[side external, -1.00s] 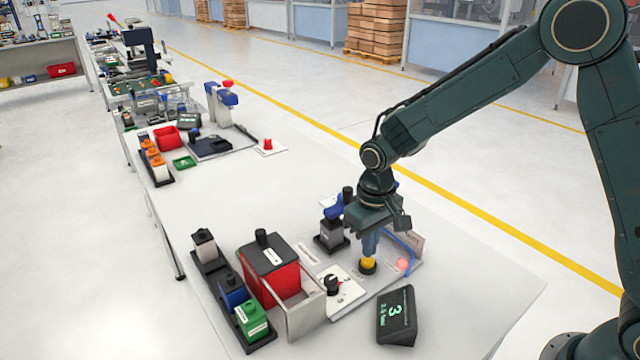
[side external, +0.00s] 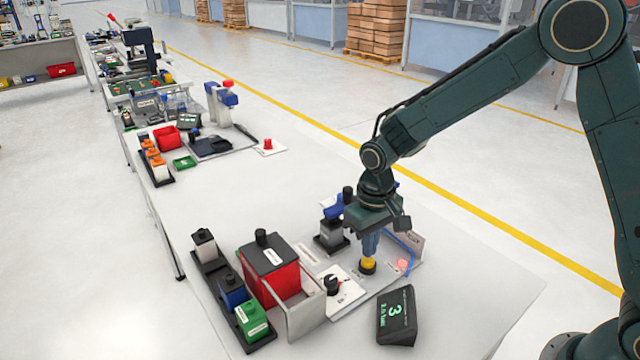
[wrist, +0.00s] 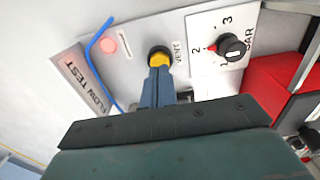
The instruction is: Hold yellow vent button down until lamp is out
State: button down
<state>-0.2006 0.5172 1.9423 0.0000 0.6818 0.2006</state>
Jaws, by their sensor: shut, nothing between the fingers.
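The yellow vent button (side external: 367,264) sits in a dark ring on the light panel, beside the word VENT in the wrist view (wrist: 159,58). My gripper (side external: 369,255) is shut and empty, pointing down with its blue-grey fingertips on the button's top; its fingers also show in the wrist view (wrist: 157,72). I cannot tell how far the button is pressed in. The round lamp (side external: 402,264) beside it shows a pinkish-red glow, also in the wrist view (wrist: 108,46). A dark display (side external: 397,316) in front shows a large green 3 and a smaller line, hard to read.
A black selector knob (side external: 332,284) is left of the button, with a red pointer near 2. A red box (side external: 285,281) behind a metal plate and a rack of small blocks (side external: 240,312) stand further left. A blue hose (wrist: 93,58) runs by the lamp. The table's right front is clear.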

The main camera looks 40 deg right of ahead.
aim_at(369, 260)
jog(key=shift+f, duration=1.1)
dwell(1.8)
jog(key=shift+r, duration=3.8)
jog(key=s+d+r+t, duration=0.3)
jog(key=s+d+r, duration=0.2)
jog(key=s+r, duration=0.65)
jog(key=s+d+r+t, duration=0.1)
jog(key=s, duration=0.5)
jog(key=s+d+r+t, duration=0.1)
jog(key=s+d+r, duration=0.1)
jog(key=s, duration=0.4)
jog(key=shift+s+d+r+t, duration=0.25)
jog(key=shift+r+t, duration=0.05)
